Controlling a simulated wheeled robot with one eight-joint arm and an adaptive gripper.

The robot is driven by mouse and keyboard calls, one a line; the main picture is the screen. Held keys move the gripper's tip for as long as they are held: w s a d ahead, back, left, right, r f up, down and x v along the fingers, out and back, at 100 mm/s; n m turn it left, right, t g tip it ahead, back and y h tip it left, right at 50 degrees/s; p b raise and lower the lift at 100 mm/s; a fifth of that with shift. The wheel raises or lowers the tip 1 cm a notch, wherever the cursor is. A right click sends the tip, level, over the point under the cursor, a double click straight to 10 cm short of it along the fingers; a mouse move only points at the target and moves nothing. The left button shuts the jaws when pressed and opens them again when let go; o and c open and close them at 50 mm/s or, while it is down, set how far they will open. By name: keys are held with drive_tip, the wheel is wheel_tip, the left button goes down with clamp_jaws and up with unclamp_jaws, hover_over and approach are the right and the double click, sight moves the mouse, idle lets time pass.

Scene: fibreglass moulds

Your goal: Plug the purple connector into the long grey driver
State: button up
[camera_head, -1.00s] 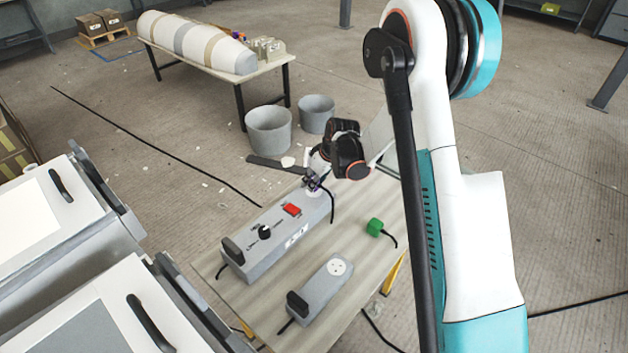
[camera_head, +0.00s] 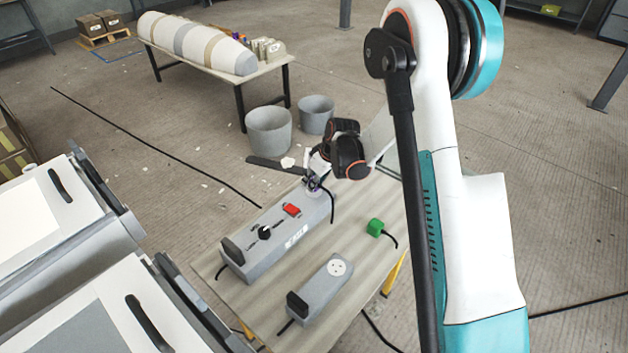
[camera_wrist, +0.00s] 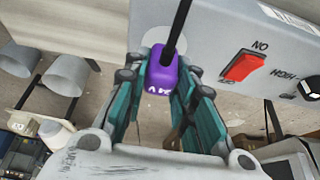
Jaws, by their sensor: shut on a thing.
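The long grey driver (camera_head: 262,262) lies on the table, with a red switch and a black knob on top. The wrist view shows part of it (camera_wrist: 219,32) at upper right. My gripper (camera_head: 314,186) is at its far end, over the pale round socket (camera_head: 312,194). In the wrist view my gripper (camera_wrist: 161,88) is shut on the purple connector (camera_wrist: 161,76), its teal fingers on either side. A black cable runs up from the connector. The socket is mostly hidden behind the connector and cable, so I cannot tell whether the connector is seated.
A short grey driver (camera_head: 322,290) with a round socket lies nearer, and a green connector (camera_head: 375,227) lies to its right on the table (camera_head: 366,262). Two grey buckets (camera_head: 269,131) stand on the floor beyond. White cabinets (camera_head: 60,230) are at left.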

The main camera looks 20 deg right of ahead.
drive_tip(key=shift+f+b, duration=0.55)
drive_tip(key=shift+f, duration=0.05)
drive_tip(key=o, duration=1.1)
drive_tip(key=shift+r, duration=0.1)
drive_tip(key=v, duration=1.2)
drive_tip(key=shift+s, duration=0.1)
